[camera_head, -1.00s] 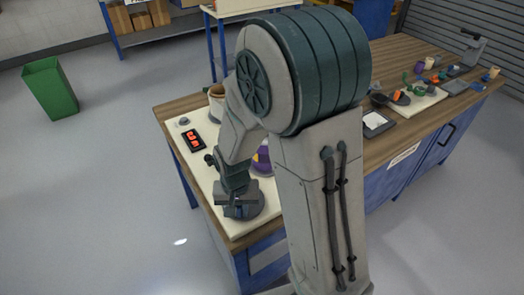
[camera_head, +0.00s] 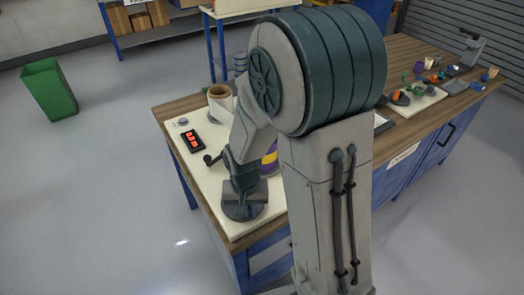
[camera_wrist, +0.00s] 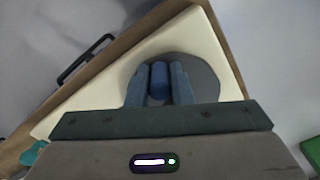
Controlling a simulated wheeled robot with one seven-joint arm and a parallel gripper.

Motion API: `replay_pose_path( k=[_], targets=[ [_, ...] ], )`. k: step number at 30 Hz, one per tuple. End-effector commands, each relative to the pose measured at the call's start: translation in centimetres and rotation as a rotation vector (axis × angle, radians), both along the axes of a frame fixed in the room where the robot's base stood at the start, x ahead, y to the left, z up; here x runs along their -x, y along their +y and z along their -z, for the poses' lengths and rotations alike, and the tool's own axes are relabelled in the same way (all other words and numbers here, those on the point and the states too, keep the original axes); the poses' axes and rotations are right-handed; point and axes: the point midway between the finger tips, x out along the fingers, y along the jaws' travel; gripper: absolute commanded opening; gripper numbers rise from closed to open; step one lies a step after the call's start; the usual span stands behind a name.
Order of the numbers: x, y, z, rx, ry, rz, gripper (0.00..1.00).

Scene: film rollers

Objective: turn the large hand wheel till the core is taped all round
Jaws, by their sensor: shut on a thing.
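The large hand wheel, a dark grey disc (camera_head: 240,212), lies near the front corner of the cream board (camera_head: 222,222). In the wrist view the disc (camera_wrist: 204,80) shows round my fingers. My gripper (camera_wrist: 159,85) is shut on the wheel's blue upright handle (camera_wrist: 159,78), with a finger on each side. My gripper also shows in the head view (camera_head: 243,203), low over the disc. A purple and yellow round part (camera_head: 270,162) shows partly behind my arm; I cannot tell how far round it is taped.
A counter with red digits (camera_head: 193,139), too small to read, and a brown roll (camera_head: 218,92) are on the board. A small dark crank knob (camera_head: 208,159) stands left of my arm. Tools lie on a second cream board (camera_head: 432,97) at right.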

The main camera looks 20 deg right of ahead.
Motion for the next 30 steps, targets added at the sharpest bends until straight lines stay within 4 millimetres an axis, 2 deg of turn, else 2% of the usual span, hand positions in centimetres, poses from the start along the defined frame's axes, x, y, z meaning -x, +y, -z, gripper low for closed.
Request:
replay_pose_path(
  k=[7, 18, 25, 26, 27, 30],
  targets=[
    [-0.3, 0.0, -0.1, -0.002, -0.007, -0.003, 0.09],
    [-0.8, -2.0, -0.1, -0.001, -0.008, 0.002, 0.09],
    [-0.7, -1.9, -0.1, -0.001, -0.007, -0.003, 0.09],
    [-0.7, -1.9, -0.1, -0.002, -0.006, -0.003, 0.25],
    [-0.7, -1.9, -0.1, -0.002, -0.006, -0.003, 0.36],
    [-0.6, -1.9, -0.1, -0.002, -0.005, -0.003, 0.64]
  ],
)
